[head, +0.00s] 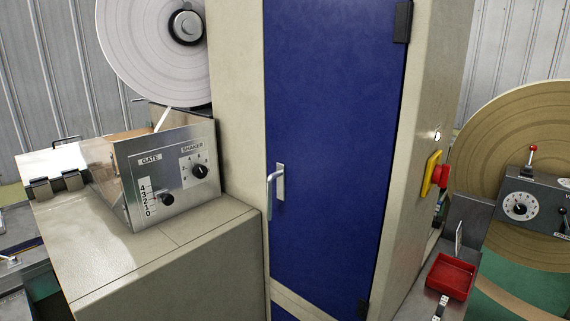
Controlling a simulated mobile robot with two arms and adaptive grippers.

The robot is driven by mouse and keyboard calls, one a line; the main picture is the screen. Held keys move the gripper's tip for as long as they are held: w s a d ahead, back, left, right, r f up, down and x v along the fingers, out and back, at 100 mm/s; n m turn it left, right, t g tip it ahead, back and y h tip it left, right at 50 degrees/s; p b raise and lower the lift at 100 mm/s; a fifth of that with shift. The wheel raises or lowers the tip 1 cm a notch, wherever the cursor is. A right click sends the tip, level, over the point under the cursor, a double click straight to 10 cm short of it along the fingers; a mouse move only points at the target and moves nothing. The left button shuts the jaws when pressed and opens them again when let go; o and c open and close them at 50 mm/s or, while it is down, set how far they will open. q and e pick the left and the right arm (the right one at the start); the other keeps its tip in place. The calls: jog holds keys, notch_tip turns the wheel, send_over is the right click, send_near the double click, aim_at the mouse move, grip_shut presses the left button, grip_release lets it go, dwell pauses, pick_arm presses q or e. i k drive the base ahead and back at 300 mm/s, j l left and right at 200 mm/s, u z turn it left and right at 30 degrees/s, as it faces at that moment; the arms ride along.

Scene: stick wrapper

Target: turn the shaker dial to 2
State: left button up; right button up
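The shaker dial (200,171) is a round black knob on the right part of a slanted metal panel (185,205), under the label SHAKER. Small marks surround it, but I cannot read its setting for sure. Left of it on the same panel are the GATE label, a vertical number scale and a black gate knob (167,199). Neither of my grippers is in the head view, and nothing touches the dial.
The panel's box stands on a beige cabinet (150,265). To its right is a tall cabinet with a blue door (330,120) and a protruding handle (272,190). A large white roll (140,50) hangs above. A red tray (451,277) and another dial (520,206) are at right.

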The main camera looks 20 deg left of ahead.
aim_at(201, 171)
jog(key=j+u, duration=0.1)
jog(key=u, duration=1.1)
jog(key=j, duration=0.2)
jog(key=z, duration=0.05)
